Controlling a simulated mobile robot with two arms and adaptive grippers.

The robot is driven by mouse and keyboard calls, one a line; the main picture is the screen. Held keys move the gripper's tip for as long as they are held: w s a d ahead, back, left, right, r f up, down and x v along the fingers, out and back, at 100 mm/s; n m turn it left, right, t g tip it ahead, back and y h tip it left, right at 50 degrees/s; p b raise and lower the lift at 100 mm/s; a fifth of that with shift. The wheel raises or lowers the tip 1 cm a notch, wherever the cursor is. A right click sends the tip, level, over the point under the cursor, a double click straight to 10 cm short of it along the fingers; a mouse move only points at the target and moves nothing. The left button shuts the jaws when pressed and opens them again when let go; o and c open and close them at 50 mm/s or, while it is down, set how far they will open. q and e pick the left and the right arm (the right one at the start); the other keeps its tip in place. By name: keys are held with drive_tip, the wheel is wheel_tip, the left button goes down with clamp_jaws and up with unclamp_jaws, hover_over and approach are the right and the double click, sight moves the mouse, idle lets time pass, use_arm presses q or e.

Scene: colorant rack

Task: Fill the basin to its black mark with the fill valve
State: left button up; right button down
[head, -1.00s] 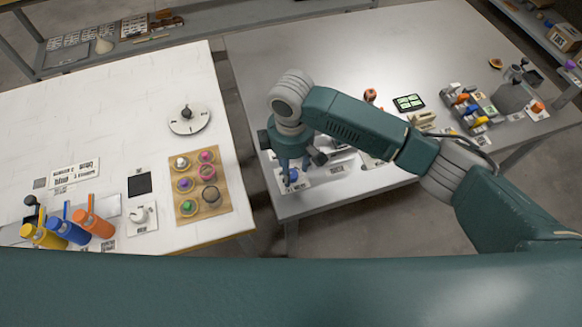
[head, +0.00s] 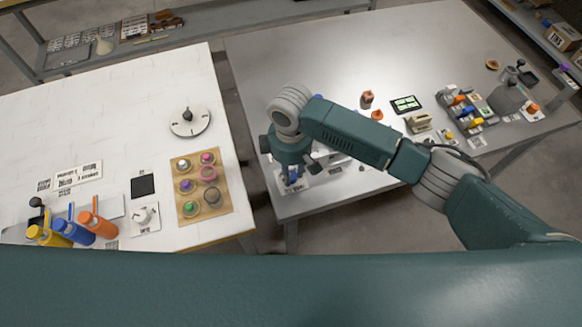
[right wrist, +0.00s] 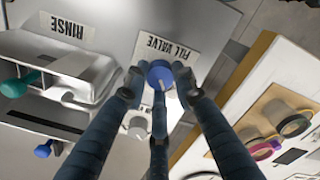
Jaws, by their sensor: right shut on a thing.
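My right gripper (head: 292,177) is over the near left corner of the grey table. In the right wrist view my right gripper (right wrist: 160,82) has its dark fingers closed around the blue knob of the fill valve (right wrist: 160,73), beside a "FILL VALVE" label (right wrist: 178,50). A pale metal basin-like fixture (right wrist: 95,72) lies left of the valve; it is only partly in frame. My arm covers most of that area in the head view. I cannot make out the black mark or any water level. My left gripper is out of view.
Another blue knob (right wrist: 47,148) is below. A white table (head: 90,120) with a wooden rack (head: 203,217) stands left, across a gap. The grey table's far middle is clear.

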drive_tip(key=shift+a+r+m+p, duration=0.2)
drive_tip(key=shift+r+m+p, duration=0.15)
drive_tip(key=shift+m+p, duration=0.6)
drive_tip(key=shift+w+f+m, duration=0.1)
drive_tip(key=shift+f+m, duration=0.1)
drive_tip(key=shift+m, duration=0.15)
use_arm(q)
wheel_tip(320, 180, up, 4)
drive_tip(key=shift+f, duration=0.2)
use_arm(e)
drive_tip(key=c, duration=1.4)
unclamp_jaws()
drive_tip(key=shift+f, duration=0.1)
wheel_tip(320, 180, up, 12)
